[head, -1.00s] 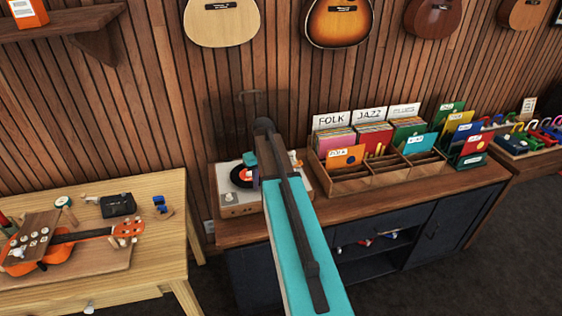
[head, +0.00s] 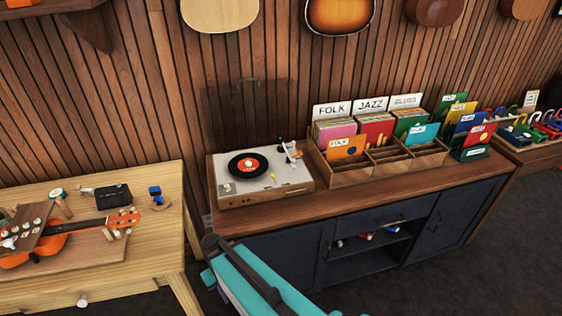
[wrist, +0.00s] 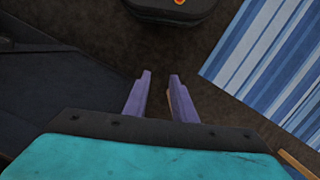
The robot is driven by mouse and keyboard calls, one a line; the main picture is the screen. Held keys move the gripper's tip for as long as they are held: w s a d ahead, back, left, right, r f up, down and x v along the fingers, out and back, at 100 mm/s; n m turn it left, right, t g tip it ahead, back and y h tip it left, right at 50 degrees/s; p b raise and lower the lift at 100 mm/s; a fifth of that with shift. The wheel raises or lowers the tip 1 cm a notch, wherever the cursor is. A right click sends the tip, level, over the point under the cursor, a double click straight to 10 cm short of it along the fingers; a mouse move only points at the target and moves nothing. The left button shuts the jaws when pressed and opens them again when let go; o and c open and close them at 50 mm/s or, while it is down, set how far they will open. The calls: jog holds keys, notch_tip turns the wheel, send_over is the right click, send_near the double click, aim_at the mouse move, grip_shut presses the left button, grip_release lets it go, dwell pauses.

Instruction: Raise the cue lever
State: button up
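The turntable (head: 225,197) stands at the left end of the dark cabinet in the head view, with a black record with an orange label (head: 248,166) on it. The tonearm (head: 291,152) is at the right side of its deck. The cue lever is too small to make out for sure near the tonearm. In the wrist view my gripper (wrist: 160,80) has two purple fingers standing apart with a gap and nothing between them. It points down at the dark floor, away from the turntable. My gripper's fingers do not show in the head view.
Right of the turntable is a wooden record bin (head: 360,180) with FOLK, JAZZ and BLUES dividers. A wooden workbench (head: 150,240) with an orange ukulele (head: 75,240) stands at the left. The wrist view shows a blue striped rug (wrist: 275,60) and a black case (wrist: 170,8).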

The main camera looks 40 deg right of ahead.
jog(key=s+f+g+b, duration=0.3)
jog(key=s+f+b, duration=0.5)
jog(key=s+f, duration=1.1)
jog(key=shift+a+f+g, duration=0.2)
jog(key=shift+a+g, duration=0.2)
jog(key=shift+a, duration=0.05)
